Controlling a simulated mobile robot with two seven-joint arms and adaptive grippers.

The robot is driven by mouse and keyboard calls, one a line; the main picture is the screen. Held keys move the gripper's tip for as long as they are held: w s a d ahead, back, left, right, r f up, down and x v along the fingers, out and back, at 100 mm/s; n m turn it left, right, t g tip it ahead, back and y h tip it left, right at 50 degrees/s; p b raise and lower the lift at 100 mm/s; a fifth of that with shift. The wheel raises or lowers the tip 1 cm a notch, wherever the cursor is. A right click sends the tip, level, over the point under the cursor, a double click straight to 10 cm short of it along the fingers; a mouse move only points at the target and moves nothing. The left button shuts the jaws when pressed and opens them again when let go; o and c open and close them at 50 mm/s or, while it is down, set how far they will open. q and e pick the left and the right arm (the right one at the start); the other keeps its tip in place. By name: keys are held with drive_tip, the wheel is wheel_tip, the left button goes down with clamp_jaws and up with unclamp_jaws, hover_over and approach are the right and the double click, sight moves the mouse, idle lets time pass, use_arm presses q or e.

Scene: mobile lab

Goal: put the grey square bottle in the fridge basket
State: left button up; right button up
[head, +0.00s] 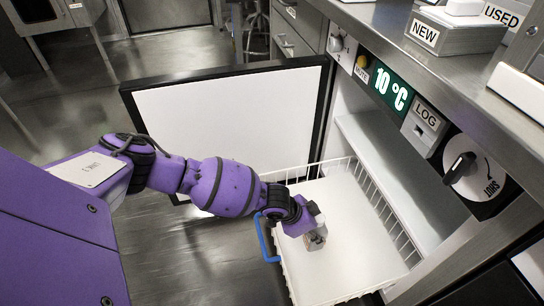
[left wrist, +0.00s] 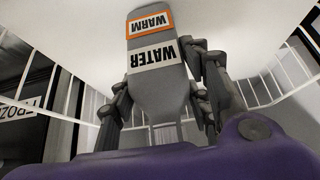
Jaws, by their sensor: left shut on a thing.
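The grey square bottle (left wrist: 160,95) fills the middle of the left wrist view, with a WATER label and an orange-edged WARM label, both upside down there. My left gripper (left wrist: 166,108) is shut on it, one finger on each side. In the head view my left gripper (head: 314,232) reaches over the white floor of the fridge basket (head: 355,265), near its blue-handled side. The bottle (head: 316,241) shows only in part there. I cannot tell whether it touches the basket floor. My right gripper is not in view.
The fridge door (head: 235,110) stands open behind my arm. The blue handle (head: 266,240) is on the basket's left side. Wire walls ring the basket, and its floor is otherwise clear. A steel counter with a 10 °C display (head: 392,90) overhangs at the right.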

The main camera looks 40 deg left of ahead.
use_arm(q)
drive_tip(key=shift+w+f, duration=0.2)
drive_tip(key=shift+r, duration=0.1)
drive_tip(key=shift+f, duration=0.2)
drive_tip(key=o, duration=1.2)
drive_tip(key=shift+o, duration=1.3)
drive_tip(key=shift+s, duration=0.1)
